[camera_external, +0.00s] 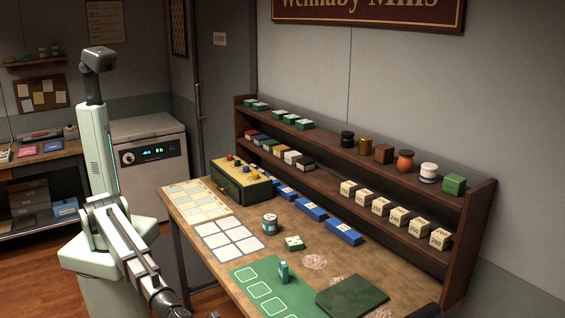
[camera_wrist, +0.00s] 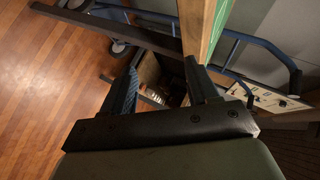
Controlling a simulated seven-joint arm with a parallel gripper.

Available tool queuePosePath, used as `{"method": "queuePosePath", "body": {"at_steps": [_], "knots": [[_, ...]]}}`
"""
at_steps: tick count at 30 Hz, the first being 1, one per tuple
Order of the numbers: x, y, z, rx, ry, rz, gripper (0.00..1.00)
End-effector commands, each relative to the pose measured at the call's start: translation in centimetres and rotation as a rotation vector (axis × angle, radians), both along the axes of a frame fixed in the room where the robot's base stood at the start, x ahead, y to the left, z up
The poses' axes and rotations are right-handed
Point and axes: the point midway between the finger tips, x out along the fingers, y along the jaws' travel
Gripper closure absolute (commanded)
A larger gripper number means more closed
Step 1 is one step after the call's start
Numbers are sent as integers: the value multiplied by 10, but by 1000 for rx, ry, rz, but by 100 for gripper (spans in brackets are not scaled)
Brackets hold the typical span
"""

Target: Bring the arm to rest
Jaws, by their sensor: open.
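My gripper (camera_wrist: 161,75) shows in the wrist view with its two dark fingers spread apart and nothing between them. It hangs beside the edge of the wooden workbench (camera_wrist: 193,28), over the floor side. In the external view my arm reaches down and forward from its base to the bottom edge of the picture, left of the workbench (camera_external: 212,271). The gripper itself is mostly cut off there.
On the bench are a green mat (camera_external: 241,276) with a small teal bottle (camera_external: 283,272), a grey can (camera_external: 270,224), a dark green board (camera_external: 352,296) and a drawer box (camera_external: 240,187). Wooden floor (camera_wrist: 45,80) is open at left.

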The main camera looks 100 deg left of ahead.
Motion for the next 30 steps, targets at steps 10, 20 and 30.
{"method": "queuePosePath", "body": {"at_steps": [10, 20, 30], "knots": [[-22, 93, -110, -23, 211, 176, 41], [-89, 205, -231, -74, 487, 428, 41], [-196, 294, -325, -148, 768, 701, 41]]}}
